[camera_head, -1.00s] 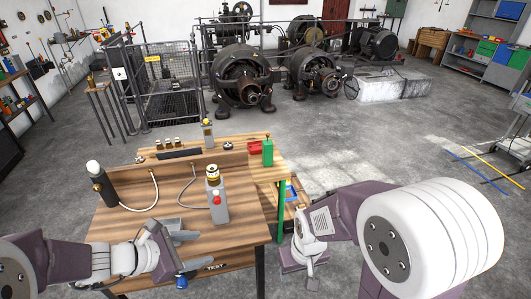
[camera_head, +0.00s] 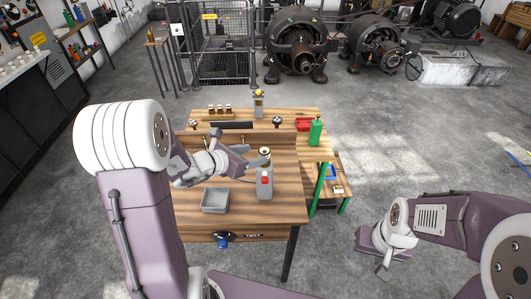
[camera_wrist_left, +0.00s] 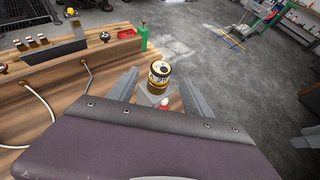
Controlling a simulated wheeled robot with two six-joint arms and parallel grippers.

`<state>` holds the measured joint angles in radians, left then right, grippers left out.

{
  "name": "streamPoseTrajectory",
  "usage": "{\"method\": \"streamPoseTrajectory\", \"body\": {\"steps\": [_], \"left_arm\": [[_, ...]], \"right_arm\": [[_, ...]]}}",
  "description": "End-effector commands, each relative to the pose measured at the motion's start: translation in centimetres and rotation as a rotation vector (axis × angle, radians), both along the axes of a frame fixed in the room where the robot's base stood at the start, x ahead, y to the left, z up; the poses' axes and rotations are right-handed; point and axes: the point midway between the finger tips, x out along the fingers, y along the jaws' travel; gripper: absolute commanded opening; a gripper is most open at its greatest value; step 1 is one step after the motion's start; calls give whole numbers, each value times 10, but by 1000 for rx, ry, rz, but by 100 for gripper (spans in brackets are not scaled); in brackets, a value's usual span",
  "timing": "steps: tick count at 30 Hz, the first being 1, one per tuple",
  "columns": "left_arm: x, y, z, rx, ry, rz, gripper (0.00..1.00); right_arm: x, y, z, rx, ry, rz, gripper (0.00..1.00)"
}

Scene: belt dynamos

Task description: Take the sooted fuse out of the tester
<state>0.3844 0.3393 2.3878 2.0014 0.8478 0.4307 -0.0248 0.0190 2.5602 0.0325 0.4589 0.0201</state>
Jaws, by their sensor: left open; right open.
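The fuse (camera_head: 264,152), a short cylinder with brass-coloured and dark bands, stands upright on top of the tester. The tester (camera_head: 265,184) is a grey box with a red button, on the front part of the wooden bench. My left gripper (camera_head: 246,161) is open just left of the fuse, its fingers pointing toward it. In the left wrist view the fuse (camera_wrist_left: 159,73) appears between the two spread fingers, with a gap on each side; the tester top (camera_wrist_left: 152,96) is partly hidden below. My right gripper (camera_head: 384,264) is open and empty, off the bench to the right.
A grey tray (camera_head: 215,200) sits left of the tester. In the wrist view, cables (camera_wrist_left: 43,110) lie to the left.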

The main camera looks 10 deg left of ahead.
Motion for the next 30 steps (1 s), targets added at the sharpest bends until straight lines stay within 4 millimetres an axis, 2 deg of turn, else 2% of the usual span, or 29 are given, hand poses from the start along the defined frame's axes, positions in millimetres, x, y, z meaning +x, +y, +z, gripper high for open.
{"method": "streamPoseTrajectory", "body": {"steps": [7, 11, 15, 22, 23, 29, 30], "left_arm": [[12, -8, -5, 0, 1, -2, 59], [31, -21, -11, -1, 4, -5, 59], [46, -28, -22, -1, 2, -3, 59], [49, -29, -24, 1, 0, 0, 59], [49, -29, -24, 1, 0, 0, 56], [48, -29, -24, 1, 0, 0, 0], [48, -29, -24, 1, 0, 0, 0]], "right_arm": [[0, 0, 6, 0, 0, 0, 55], [0, 0, 18, 0, 0, 0, 55], [0, 0, 19, 0, 0, 0, 55], [0, 0, 19, 0, 0, 0, 55], [0, 0, 19, 0, 0, 0, 55], [0, 0, 19, 0, 0, 0, 55], [0, 0, 19, 0, 0, 0, 55]]}}
